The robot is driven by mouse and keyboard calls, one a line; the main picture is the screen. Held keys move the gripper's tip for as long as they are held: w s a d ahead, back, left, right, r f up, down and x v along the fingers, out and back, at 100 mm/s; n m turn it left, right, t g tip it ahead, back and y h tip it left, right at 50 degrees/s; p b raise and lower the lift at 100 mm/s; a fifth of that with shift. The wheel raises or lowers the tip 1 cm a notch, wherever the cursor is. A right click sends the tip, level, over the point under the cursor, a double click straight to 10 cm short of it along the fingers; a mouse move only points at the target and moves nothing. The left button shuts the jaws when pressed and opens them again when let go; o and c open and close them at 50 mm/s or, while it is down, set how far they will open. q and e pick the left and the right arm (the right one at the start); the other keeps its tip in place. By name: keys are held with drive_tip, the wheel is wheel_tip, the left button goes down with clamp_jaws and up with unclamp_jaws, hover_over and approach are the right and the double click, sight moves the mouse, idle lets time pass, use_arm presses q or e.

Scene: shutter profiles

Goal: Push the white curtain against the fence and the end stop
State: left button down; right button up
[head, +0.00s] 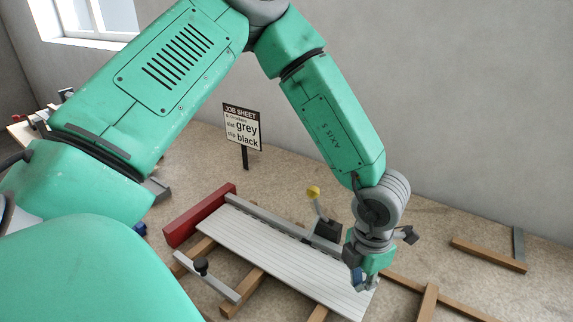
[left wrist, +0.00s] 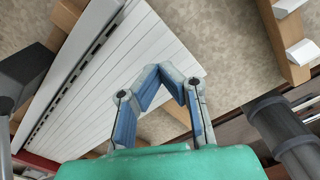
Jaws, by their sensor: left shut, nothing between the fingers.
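The white curtain (head: 270,258), a slatted panel, lies flat and slanting across wooden bearers. The fence (head: 262,217), a grey rail, runs along its far long edge, with dark slots between. The red end stop (head: 200,216) stands at its left end; I cannot tell whether they touch. My left gripper (head: 362,284) is low at the curtain's right end, near the far corner. In the left wrist view the shut, empty gripper (left wrist: 170,72) shows in front of the curtain (left wrist: 120,72); contact is unclear. My right gripper is not in view.
A black clamp with a yellow knob (head: 314,193) stands at the fence. A grey bar with a black knob (head: 203,268) lies along the near side. A job sheet sign (head: 242,130) stands behind.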

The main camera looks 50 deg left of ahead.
use_arm(q)
drive_tip(key=shift+f+b, duration=0.65)
drive_tip(key=shift+f, duration=0.65)
drive_tip(key=shift+r, duration=0.15)
drive_tip(key=shift+r+p, duration=0.55)
drive_tip(key=shift+p, duration=0.4)
drive_tip(key=shift+w+d+p, duration=0.2)
drive_tip(key=shift+d, duration=0.65)
drive_tip(key=shift+w+d+p, duration=0.15)
drive_tip(key=shift+w+d, duration=0.1)
drive_tip(key=shift+d, duration=0.65)
drive_tip(key=shift+w+d+p, duration=0.2)
drive_tip(key=shift+d, duration=0.65)
drive_tip(key=shift+f+b, duration=0.35)
drive_tip(key=shift+f, duration=0.55)
drive_tip(key=shift+s+a+p, duration=0.25)
drive_tip(key=shift+a+p, duration=0.1)
drive_tip(key=shift+a, duration=0.7)
